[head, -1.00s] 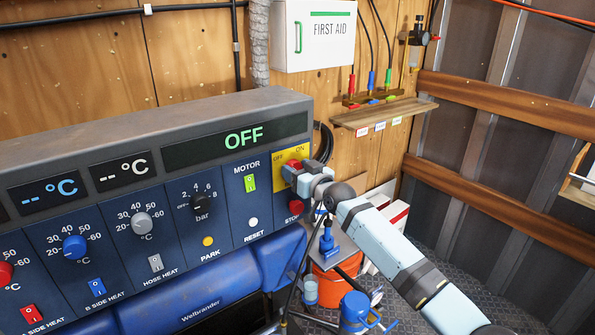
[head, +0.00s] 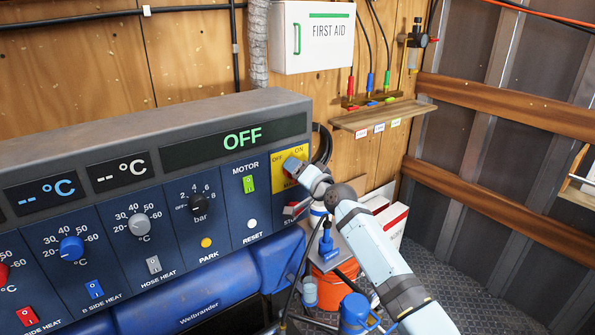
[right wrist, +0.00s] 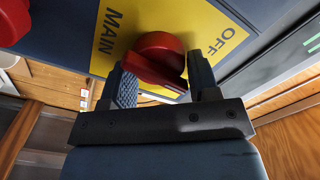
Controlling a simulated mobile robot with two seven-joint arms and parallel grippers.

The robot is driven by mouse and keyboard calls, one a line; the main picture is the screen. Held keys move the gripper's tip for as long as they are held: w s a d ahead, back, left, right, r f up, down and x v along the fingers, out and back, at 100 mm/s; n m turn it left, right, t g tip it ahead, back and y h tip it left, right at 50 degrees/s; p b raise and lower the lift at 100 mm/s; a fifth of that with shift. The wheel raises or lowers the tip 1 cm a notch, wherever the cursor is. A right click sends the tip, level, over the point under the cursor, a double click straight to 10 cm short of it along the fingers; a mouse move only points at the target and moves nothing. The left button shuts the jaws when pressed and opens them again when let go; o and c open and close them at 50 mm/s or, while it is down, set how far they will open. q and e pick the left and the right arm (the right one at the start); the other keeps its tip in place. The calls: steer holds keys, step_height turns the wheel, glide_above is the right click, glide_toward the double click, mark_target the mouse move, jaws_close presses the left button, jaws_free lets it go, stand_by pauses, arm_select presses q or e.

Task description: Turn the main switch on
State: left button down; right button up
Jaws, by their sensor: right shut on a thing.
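The main switch is a red rotary knob (right wrist: 158,52) on a yellow plate (right wrist: 205,28) lettered OFF and MAIN in the right wrist view. The display (head: 243,138) reads OFF in green. My left gripper is out of view.
A red stop button (right wrist: 12,22) sits close by the yellow plate. The green motor switch (head: 249,184) and white reset button (head: 252,223) lie left of it. A wooden shelf (head: 383,114) is on the wall at right, and a red bucket (head: 330,284) stands below.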

steer(key=m+p, duration=0.1)
steer(key=m, duration=0.3)
steer(key=shift+f+m, duration=0.15)
steer(key=shift+m, duration=0.15)
steer(key=shift+f+m+p, duration=0.15)
steer(key=shift+m+p, duration=0.4)
steer(key=shift+m, duration=0.65)
steer(key=shift+c, duration=0.2)
steer(key=shift+m, duration=0.3)
steer(key=shift+o, duration=0.2)
steer(key=o, duration=0.8)
steer(key=shift+d, duration=0.1)
steer(key=shift+o, duration=0.2)
